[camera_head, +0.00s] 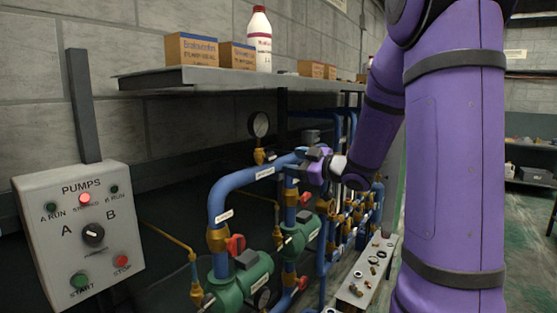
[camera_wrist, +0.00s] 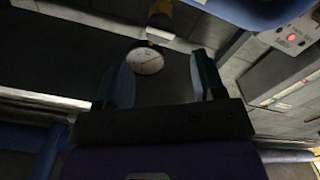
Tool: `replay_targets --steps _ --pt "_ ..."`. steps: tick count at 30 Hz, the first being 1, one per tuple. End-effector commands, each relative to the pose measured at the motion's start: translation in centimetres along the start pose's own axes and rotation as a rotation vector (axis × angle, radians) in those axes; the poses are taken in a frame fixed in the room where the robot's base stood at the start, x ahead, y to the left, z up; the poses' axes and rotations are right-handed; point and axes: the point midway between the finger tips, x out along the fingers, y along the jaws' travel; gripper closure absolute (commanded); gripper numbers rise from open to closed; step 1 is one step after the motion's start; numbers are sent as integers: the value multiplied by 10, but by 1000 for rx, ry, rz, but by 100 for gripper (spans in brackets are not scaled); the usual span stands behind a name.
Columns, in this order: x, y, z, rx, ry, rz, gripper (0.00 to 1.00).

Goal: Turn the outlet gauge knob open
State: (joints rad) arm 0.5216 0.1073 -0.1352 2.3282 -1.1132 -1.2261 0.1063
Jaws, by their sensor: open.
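A round gauge (camera_head: 260,124) on a brass fitting (camera_head: 264,156) stands behind the blue pipe in the head view. In the wrist view a white gauge dial (camera_wrist: 146,61) shows between my fingers, beyond them, with a brass fitting (camera_wrist: 159,13) above it in the picture. I cannot tell for sure that it is the same gauge, nor which part is the outlet gauge knob. My gripper (camera_wrist: 160,80) is open, with nothing held between its fingers. In the head view my gripper (camera_head: 320,168) is beside the blue pipe (camera_head: 232,187); its fingertips are hard to make out.
A pump control box (camera_head: 80,225) is at the left. Green pump bodies (camera_head: 240,278) and red valve handles (camera_head: 235,244) stand below the pipes. A shelf (camera_head: 215,80) with boxes and a bottle (camera_head: 260,40) is above. A bench (camera_head: 362,285) with small parts is below my arm.

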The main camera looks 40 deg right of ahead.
Motion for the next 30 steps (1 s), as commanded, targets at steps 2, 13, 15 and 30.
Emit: replay_targets --steps 2,13,15,30 --pt "9 -1 0 0 -1 -2 37" --pt "46 0 0 0 -1 -1 37" --pt "54 -1 1 1 -2 -1 37" --pt "66 0 0 -14 -1 0 85"
